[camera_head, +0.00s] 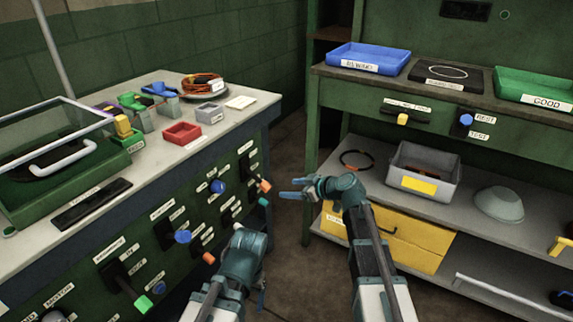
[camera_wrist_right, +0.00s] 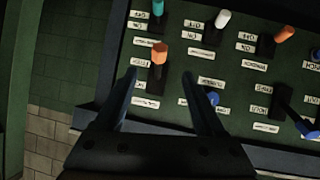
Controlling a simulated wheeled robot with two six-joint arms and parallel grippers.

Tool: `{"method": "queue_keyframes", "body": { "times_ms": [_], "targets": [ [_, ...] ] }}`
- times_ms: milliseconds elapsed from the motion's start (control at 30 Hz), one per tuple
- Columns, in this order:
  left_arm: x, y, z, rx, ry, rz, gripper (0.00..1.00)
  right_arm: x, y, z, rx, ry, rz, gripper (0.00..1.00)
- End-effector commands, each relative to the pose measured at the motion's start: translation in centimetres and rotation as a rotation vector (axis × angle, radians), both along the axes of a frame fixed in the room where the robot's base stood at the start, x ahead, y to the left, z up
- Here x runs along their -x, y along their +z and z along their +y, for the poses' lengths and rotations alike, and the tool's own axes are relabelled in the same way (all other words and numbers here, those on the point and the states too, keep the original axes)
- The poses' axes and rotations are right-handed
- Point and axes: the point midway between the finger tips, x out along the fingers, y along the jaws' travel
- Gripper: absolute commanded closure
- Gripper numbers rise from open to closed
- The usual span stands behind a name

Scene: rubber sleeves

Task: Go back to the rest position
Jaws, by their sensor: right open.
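My right gripper (camera_head: 291,188) reaches in from the lower right, with its blue fingers spread and pointing left toward the bench's switch panel (camera_head: 175,228). In the right wrist view its two fingers (camera_wrist_right: 160,75) stand apart with nothing between them. An orange-tipped lever (camera_wrist_right: 160,52) on the panel lies ahead of the fingertips in that view, with a visible gap to each finger. My left arm's wrist (camera_head: 240,262) is low in the middle of the head view, close to the panel. The left fingers are hidden or cannot be made out.
The left bench carries a clear-lidded green case (camera_head: 60,165), a red tray (camera_head: 182,133) and a cable coil (camera_head: 202,83). The right shelf holds a blue tray (camera_head: 368,57), a green tray (camera_head: 535,87), a grey bin (camera_head: 424,168) and yellow drawers (camera_head: 405,244). Floor shows between them.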

Motion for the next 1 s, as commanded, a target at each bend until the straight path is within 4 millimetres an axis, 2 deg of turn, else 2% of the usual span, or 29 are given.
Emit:
{"method": "queue_keyframes", "body": {
  "times_ms": [133, 233, 267, 333, 400, 500, 600, 700, 867, 900, 1000],
  "targets": [
    [0.0, 0.0, 0.0, 0.0, 0.0, 0.0, 0.2, 1.2, -0.7, 1.1, 0.008, 0.012, 0.042, 0.29],
    [0.0, 0.0, 0.0, 0.0, 0.0, 0.0, 0.2, 4.6, -2.6, 3.5, 0.038, 0.038, 0.167, 0.29],
    [0.0, 0.0, 0.0, 0.0, 0.0, 0.0, 0.2, 6.0, -3.4, 4.4, 0.053, 0.042, 0.222, 0.29],
    [0.0, 0.0, 0.0, 0.0, 0.0, 0.0, 0.2, 10.2, -5.7, 6.3, 0.111, 0.037, 0.376, 0.29],
    [0.0, 0.0, 0.0, 0.0, 0.0, 0.0, 0.2, 14.7, -7.8, 7.3, 0.19, 0.0, 0.536, 0.29],
    [0.0, 0.0, 0.0, 0.0, 0.0, 0.0, 0.2, 19.7, -9.9, 7.2, 0.306, -0.1, 0.711, 0.29],
    [0.0, 0.0, 0.0, 0.0, 0.0, 0.0, 0.2, 23.7, -11.0, 6.3, 0.414, -0.223, 0.827, 0.29],
    [0.0, 0.0, 0.0, 0.0, 0.0, 0.0, 0.2, 26.9, -11.5, 5.0, 0.508, -0.356, 0.901, 0.29],
    [0.0, 0.0, 0.0, 0.0, 0.0, 0.0, 0.2, 31.1, -11.4, 2.7, 0.639, -0.591, 0.955, 0.29],
    [0.0, 1.8, 0.0, 0.0, 0.0, 0.0, 0.2, 30.6, -9.6, 2.7, 0.633, -0.592, 0.957, 0.29],
    [0.0, 3.9, 0.0, 0.001, 0.0, 0.0, 0.2, 30.3, -7.5, 2.8, 0.627, -0.588, 0.957, 0.29]
  ]
}}
